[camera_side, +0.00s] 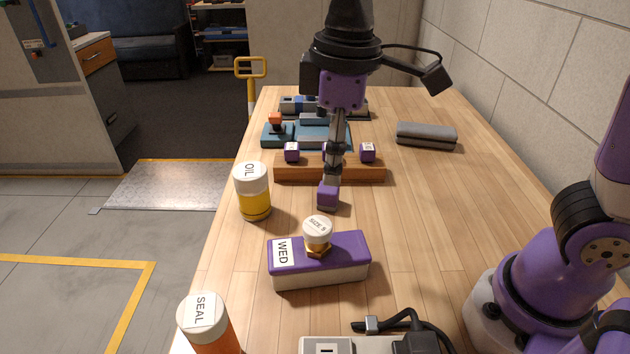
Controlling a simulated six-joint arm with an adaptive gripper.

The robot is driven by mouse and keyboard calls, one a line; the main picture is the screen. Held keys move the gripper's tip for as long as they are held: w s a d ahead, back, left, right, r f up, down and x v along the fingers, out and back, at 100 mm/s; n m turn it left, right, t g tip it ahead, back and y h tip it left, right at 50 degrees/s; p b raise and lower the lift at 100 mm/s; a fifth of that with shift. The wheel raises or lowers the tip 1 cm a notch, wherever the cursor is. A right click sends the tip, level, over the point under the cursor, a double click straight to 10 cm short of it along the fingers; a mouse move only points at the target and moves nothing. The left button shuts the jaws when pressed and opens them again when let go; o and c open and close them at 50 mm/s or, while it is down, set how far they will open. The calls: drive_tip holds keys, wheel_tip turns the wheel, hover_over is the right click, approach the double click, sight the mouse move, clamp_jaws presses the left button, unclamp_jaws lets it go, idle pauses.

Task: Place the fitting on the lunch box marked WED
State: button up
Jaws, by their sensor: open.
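The lunch box marked WED (345,268) has a purple lid and a pale body and sits on the wooden table at front centre. The fitting (318,250), a brass piece with a white cap lettered SIZE, stands upright on the lid, right of the WED label. My gripper (328,194) points down behind the box, with purple fingertips a little beyond the fitting and apart from it in the picture. It is open, seen nearly edge-on, and nothing shows between its fingers.
An OIL jar (254,192) stands left of my gripper, and a SEAL jar (208,325) stands front left. A wooden rack (300,172) with purple blocks is behind my gripper. A grey roll (426,136) lies back right. A power strip and cable (395,340) lie in front. The table's right middle is clear.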

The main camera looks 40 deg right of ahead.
drive_tip(key=s+d+f+m+t, duration=0.2)
drive_tip(key=s+d+m+t, duration=0.2)
drive_tip(key=d, duration=0.6)
drive_tip(key=s+m, duration=0.2)
drive_tip(key=m, duration=0.1)
drive_tip(key=shift+d+f+m+t, duration=0.15)
drive_tip(key=shift+d+m+t, duration=0.2)
drive_tip(key=shift+m+t, duration=0.05)
